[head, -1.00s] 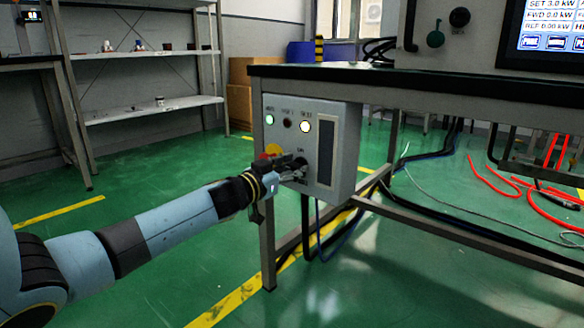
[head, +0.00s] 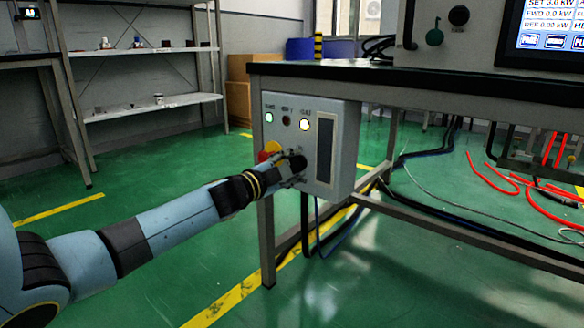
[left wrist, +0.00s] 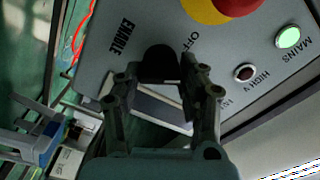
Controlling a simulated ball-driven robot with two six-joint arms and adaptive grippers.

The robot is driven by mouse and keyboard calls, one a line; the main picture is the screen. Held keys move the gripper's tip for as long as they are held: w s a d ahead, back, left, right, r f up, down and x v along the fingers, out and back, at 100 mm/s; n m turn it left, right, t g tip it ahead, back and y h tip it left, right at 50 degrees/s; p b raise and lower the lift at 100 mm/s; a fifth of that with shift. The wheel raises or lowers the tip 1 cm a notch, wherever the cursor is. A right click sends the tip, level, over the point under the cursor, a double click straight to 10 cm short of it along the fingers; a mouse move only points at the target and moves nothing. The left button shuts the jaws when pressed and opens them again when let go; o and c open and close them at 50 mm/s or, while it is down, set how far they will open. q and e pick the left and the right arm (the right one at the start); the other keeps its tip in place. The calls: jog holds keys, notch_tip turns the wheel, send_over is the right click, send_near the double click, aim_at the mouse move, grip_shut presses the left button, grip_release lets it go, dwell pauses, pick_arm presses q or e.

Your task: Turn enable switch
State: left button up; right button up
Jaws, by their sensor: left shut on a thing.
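The enable switch is a round black knob on the grey control box (head: 345,150), which hangs under the table. In the left wrist view the black knob (left wrist: 159,60) sits between the words ENABLE and OFF. My left gripper (head: 291,167) is at the lower front of the box. In the left wrist view its two fingers (left wrist: 162,78) are closed around the knob from both sides. The fingers partly hide the knob and its markings. My right gripper is in neither view.
A red stop button on a yellow base (left wrist: 222,8) is close to the knob. The box has a lit green MAINS lamp (left wrist: 289,37), a dark lamp (left wrist: 244,72) and a lit whitish lamp (head: 304,125). A table leg (head: 267,235) stands beside the box.

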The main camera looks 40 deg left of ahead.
pick_arm(q)
jog(key=shift+f+m, duration=0.2)
jog(key=shift+m, duration=1.4)
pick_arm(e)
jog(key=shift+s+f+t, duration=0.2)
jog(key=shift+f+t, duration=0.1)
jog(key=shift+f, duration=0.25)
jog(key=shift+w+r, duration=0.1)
pick_arm(q)
jog(key=o, duration=1.2)
jog(key=shift+c, duration=0.2)
jog(key=shift+s+r, duration=0.1)
jog(key=s+a, duration=0.1)
jog(key=s, duration=1.1)
